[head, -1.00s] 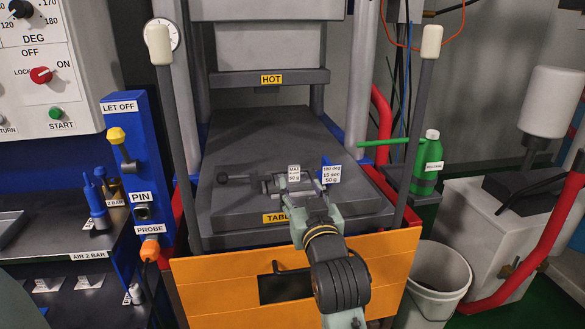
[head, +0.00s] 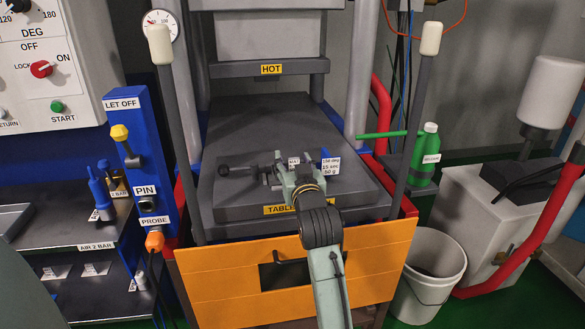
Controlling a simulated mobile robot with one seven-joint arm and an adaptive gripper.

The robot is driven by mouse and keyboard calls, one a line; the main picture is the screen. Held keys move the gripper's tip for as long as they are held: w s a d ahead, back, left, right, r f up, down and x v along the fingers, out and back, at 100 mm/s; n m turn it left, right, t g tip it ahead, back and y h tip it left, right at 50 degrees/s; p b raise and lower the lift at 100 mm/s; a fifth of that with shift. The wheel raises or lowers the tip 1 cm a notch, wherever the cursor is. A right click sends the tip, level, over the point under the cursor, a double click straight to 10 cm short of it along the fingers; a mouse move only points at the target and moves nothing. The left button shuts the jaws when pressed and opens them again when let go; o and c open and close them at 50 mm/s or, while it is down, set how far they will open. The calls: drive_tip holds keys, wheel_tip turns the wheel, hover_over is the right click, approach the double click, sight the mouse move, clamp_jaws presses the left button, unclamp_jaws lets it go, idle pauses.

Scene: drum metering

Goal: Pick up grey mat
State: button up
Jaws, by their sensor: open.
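My gripper (head: 280,170) is low over the grey press plate marked TABLE (head: 240,130), near its front, reaching in from the front. Its jaws are open, but the fingertips are small and partly hidden by the wrist. A small white tag (head: 294,161) shows just behind the gripper, mostly covered. I cannot make out the grey mat itself; the gripper and wrist cover the spot by the tag. A dark metal piece with a round knob (head: 225,170) lies just left of the gripper. Whether the gripper touches anything is unclear.
A white card with a blue clip (head: 328,166) stands right of the gripper. The upper block marked HOT (head: 270,68) hangs above the plate. Upright grey posts stand either side. A green bottle (head: 428,155) and a white bucket (head: 430,275) are to the right. The plate's rear is clear.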

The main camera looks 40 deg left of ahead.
drive_tip(key=shift+c, duration=0.5)
clamp_jaws()
